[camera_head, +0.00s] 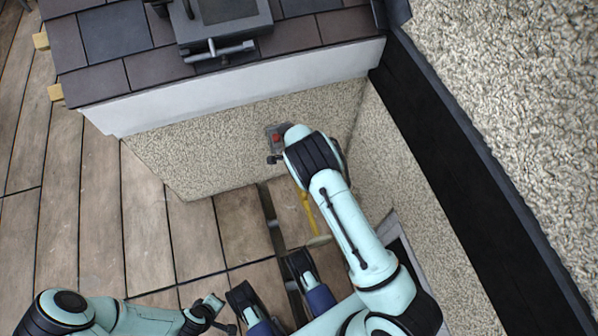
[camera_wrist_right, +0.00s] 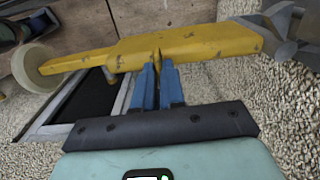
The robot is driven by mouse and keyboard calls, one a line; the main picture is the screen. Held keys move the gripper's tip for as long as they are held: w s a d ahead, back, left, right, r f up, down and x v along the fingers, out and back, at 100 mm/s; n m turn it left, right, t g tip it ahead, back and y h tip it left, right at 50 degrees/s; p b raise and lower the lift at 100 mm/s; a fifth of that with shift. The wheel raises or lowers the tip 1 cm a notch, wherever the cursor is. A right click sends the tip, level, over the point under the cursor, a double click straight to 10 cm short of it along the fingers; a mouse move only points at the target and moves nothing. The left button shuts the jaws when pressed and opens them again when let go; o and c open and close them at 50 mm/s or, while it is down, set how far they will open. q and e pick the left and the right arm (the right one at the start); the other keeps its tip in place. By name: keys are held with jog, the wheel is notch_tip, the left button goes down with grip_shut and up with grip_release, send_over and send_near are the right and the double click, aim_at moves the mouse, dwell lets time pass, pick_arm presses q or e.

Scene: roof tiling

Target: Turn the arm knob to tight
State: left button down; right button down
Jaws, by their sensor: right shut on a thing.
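A yellow arm (camera_wrist_right: 190,45) with blackened scuffs crosses the right wrist view. It has a pale round disc (camera_wrist_right: 35,68) at its left end and a grey metal bracket (camera_wrist_right: 290,30) at its right end. My right gripper (camera_wrist_right: 158,68) has its blue fingers close together at the arm's middle, shut on a part there that the fingers mostly hide. In the head view the yellow arm (camera_head: 308,215) hangs below my right wrist, which hides the gripper. I cannot make out a tight mark. My left arm's end (camera_head: 205,312) is low in the head view; its jaws are unclear.
A grey box with a red part (camera_head: 277,138) sits on the pebbled wall (camera_head: 210,145), close beside my right wrist. The tiled roof edge (camera_head: 230,95) overhangs behind. A dark beam (camera_head: 470,190) runs down the right. Plank floor (camera_head: 140,220) lies clear at left.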

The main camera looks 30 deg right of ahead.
jog(key=shift+m, duration=0.3)
jog(key=c, duration=1.2)
grip_release()
jog(key=shift+r, duration=0.1)
